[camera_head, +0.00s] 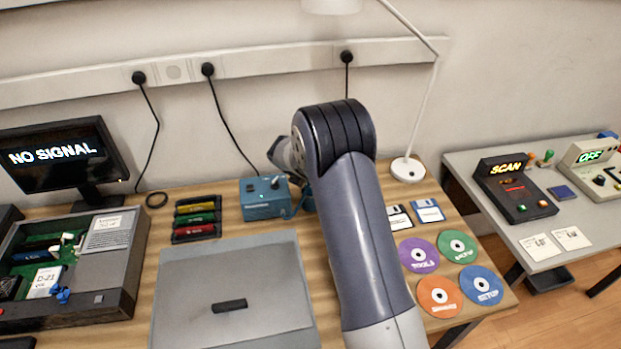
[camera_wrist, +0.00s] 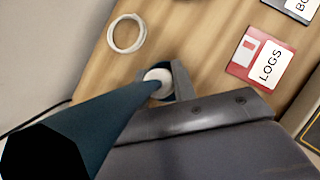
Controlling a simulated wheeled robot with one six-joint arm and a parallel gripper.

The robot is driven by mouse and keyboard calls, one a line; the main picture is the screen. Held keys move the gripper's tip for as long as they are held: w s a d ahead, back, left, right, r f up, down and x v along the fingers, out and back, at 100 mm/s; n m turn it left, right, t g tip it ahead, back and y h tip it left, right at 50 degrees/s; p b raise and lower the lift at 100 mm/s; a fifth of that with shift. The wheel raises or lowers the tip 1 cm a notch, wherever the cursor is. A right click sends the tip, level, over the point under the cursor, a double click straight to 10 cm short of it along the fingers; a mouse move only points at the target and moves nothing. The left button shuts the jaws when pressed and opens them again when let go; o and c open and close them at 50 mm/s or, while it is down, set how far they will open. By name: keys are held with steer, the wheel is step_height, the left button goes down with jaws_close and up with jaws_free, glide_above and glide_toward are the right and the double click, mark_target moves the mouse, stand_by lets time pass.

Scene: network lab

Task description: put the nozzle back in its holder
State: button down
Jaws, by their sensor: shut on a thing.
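In the wrist view, a long teal tapered body, which looks like the nozzle (camera_wrist: 95,125), runs from a black end at lower left toward the centre. Its far end meets a pale round piece (camera_wrist: 158,77) with a dark blue surround. My gripper (camera_wrist: 167,84) is shut on the nozzle; its grey parts lie beside the far end. I cannot tell whether the tip touches anything. In the head view a teal-blue box (camera_head: 265,199) with a dark knob stands at the back of the bench, beside my wrist. My arm hides the gripper there. I cannot clearly make out the holder.
A red floppy labelled LOGS (camera_wrist: 262,57) and a white ring (camera_wrist: 127,33) lie on the wood. In the head view, a rack of coloured cartridges (camera_head: 196,219), a grey mat (camera_head: 230,270), discs (camera_head: 440,292) and a lamp (camera_head: 407,169) surround my arm.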

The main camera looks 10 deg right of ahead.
steer(key=c, duration=1.1)
jaws_free()
steer(key=shift+o, duration=0.5)
steer(key=shift+f, duration=0.1)
steer(key=shift+o, duration=0.8)
steer(key=shift+r+p, duration=3.35)
steer(key=shift+r, duration=0.75)
steer(key=shift+f, duration=0.2)
